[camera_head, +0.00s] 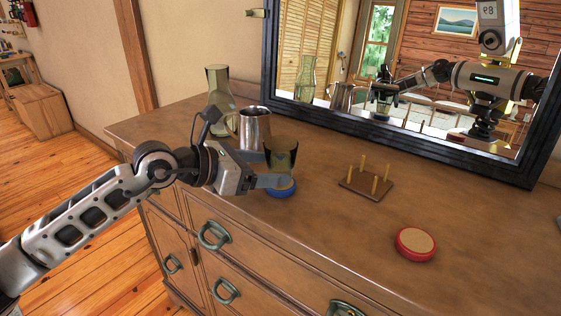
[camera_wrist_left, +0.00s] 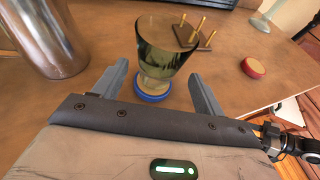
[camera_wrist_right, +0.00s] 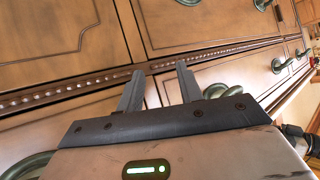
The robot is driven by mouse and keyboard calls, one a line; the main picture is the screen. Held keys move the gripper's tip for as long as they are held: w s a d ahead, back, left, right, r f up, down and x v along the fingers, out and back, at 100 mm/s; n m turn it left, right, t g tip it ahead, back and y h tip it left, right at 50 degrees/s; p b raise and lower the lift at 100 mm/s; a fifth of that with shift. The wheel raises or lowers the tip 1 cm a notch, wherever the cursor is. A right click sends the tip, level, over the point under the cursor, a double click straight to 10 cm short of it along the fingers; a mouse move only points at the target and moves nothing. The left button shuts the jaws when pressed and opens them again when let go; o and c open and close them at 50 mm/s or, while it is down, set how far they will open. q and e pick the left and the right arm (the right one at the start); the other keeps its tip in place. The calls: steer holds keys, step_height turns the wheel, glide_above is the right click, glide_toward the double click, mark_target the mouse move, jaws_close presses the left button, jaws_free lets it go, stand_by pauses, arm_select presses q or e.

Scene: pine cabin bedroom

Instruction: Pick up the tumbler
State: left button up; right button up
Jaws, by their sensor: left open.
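The tumbler (camera_head: 282,156) is a smoky olive glass, upright on a blue-rimmed coaster (camera_head: 283,192) on the dresser top. My left gripper (camera_head: 276,174) is open at the tumbler, coming in from the left. In the left wrist view, the tumbler (camera_wrist_left: 165,48) stands ahead of and between the two spread fingers, with the blue coaster (camera_wrist_left: 152,97) under it. I cannot tell whether a finger touches the glass. My right gripper (camera_wrist_right: 159,70) is open and empty, in front of the dresser's drawers.
A metal mug (camera_head: 255,130) and a tall green glass carafe (camera_head: 218,88) stand close behind the left gripper. A pegged wooden stand (camera_head: 362,184) and a red coaster (camera_head: 416,244) lie to the right. A dark-framed mirror (camera_head: 420,145) stands along the back. The dresser's front right is bare.

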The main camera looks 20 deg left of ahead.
mark_target(269, 165)
arm_select(q)
steer(key=x, duration=0.3)
steer(key=shift+w+d+p, duration=0.2)
steer(key=shift+w+p, duration=0.15)
steer(key=shift+w+d+f, duration=0.1)
steer(key=shift+w+f, duration=0.05)
steer(key=shift+f, duration=0.05)
steer(key=c, duration=1.1)
steer(key=shift+c, duration=0.2)
steer(key=shift+r, duration=0.15)
